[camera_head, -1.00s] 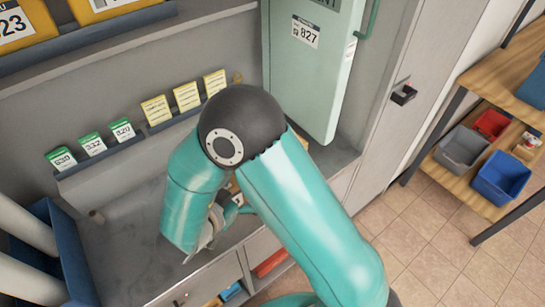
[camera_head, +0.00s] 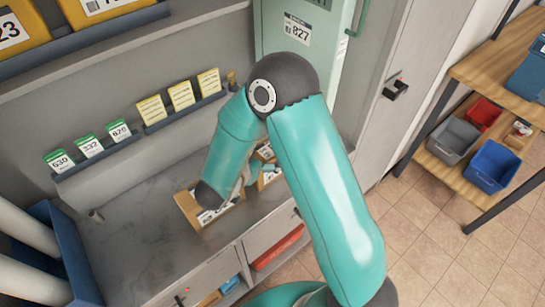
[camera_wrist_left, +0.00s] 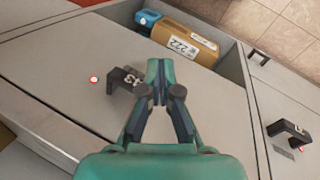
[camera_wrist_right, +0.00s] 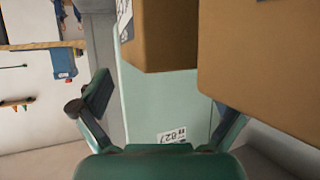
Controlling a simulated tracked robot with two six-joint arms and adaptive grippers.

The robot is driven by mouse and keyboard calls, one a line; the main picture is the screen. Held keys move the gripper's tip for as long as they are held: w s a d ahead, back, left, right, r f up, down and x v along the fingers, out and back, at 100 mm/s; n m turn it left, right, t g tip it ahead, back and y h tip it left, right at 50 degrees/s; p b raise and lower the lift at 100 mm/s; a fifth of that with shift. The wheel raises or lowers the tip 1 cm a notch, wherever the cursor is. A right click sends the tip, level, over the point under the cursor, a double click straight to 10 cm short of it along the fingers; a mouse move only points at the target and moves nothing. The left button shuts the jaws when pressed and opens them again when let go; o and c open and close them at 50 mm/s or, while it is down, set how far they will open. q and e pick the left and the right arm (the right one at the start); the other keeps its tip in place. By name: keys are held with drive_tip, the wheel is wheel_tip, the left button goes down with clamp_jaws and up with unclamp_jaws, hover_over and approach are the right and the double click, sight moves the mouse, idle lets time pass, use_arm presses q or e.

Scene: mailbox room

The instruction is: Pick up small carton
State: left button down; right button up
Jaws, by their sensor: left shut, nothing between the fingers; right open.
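Several small brown cartons stand on the grey counter in the head view: one carton (camera_head: 205,214) with white labels is nearest, others (camera_head: 267,178) are behind my right arm. My right gripper (camera_wrist_right: 163,105) is open in the right wrist view. One carton (camera_wrist_right: 258,60) fills the upper right there, overlapping the right finger; another carton (camera_wrist_right: 160,40) is at top centre. I cannot tell whether a finger touches a carton. In the head view that gripper is mostly hidden by its arm. My left gripper (camera_wrist_left: 160,85) is shut and empty, over grey drawer fronts.
A green door (camera_head: 300,60) labelled 827 stands behind the counter. Card racks (camera_head: 140,125) line the back wall. A blue bin (camera_head: 65,255) with white tubes is at left. A wooden shelf (camera_head: 455,180) with bins is right. A labelled parcel (camera_wrist_left: 183,42) lies in an open compartment.

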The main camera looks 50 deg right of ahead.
sight(269, 149)
drive_tip(key=x, duration=0.3)
drive_tip(key=shift+d, duration=0.2)
drive_tip(key=shift+c, duration=0.2)
drive_tip(key=shift+s, duration=0.1)
drive_tip(key=c, duration=1.6)
